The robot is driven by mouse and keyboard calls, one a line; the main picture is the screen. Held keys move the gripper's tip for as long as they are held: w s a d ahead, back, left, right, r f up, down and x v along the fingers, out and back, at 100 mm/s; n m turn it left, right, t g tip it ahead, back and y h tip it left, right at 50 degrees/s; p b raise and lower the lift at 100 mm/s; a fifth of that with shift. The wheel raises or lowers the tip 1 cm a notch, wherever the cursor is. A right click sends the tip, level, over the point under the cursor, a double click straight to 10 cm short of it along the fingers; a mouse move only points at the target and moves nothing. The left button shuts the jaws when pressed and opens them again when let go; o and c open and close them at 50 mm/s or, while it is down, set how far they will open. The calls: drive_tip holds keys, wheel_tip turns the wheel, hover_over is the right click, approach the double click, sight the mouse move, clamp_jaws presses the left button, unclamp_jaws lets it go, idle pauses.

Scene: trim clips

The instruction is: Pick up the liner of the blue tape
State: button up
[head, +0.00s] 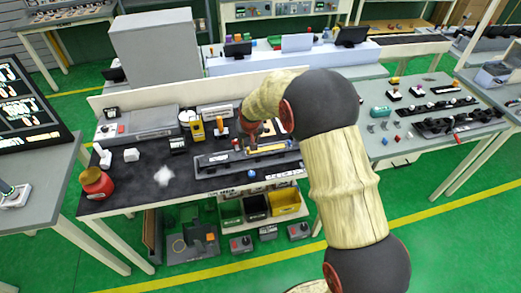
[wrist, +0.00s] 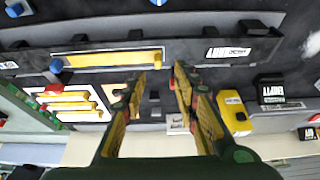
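My gripper (wrist: 158,78) is open and empty in the wrist view, its two yellow-and-dark fingers apart above the dark bench top. In the head view my gripper (head: 250,130) hangs over the back part of the long grey trim bar (head: 222,161). The bar also shows in the wrist view (wrist: 203,52), beyond the fingertips, with a yellow strip (wrist: 110,60) set in it. I cannot make out a blue tape or its liner for sure.
A yellow device (wrist: 233,112) stands close to the right finger, with a black labelled box (wrist: 270,90) beyond it. A red jar (head: 96,183) and white blocks (head: 131,155) are on the left of the bench. Bins (head: 285,203) sit below.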

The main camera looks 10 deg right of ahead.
sight(248, 148)
drive_tip(key=x, duration=0.6)
drive_tip(key=shift+d, duration=0.15)
drive_tip(key=shift+r, duration=0.1)
drive_tip(key=shift+c, duration=1.2)
clamp_jaws()
